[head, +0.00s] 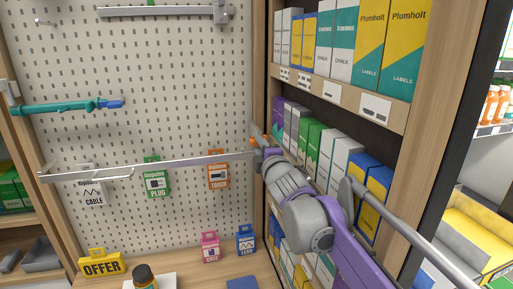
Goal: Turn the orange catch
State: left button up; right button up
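The small orange catch (253,141) sits at the right end of the metal rail (150,165), by the right edge of the pegboard. My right gripper (264,152) is at that rail end, right beside and slightly below the catch. Its fingers are small and partly hidden by the wrist, so I cannot tell whether they touch the catch or are open. My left gripper is not in view.
Packets for cable (91,188), plug (156,180) and torch (218,172) hang below the rail. A teal bar (62,106) juts in at left. Boxed shelves (340,93) stand close on the right. A counter (190,272) with small items lies below.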

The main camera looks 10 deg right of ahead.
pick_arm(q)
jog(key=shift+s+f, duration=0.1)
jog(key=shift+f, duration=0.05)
pick_arm(e)
jog(key=shift+s, duration=2.45)
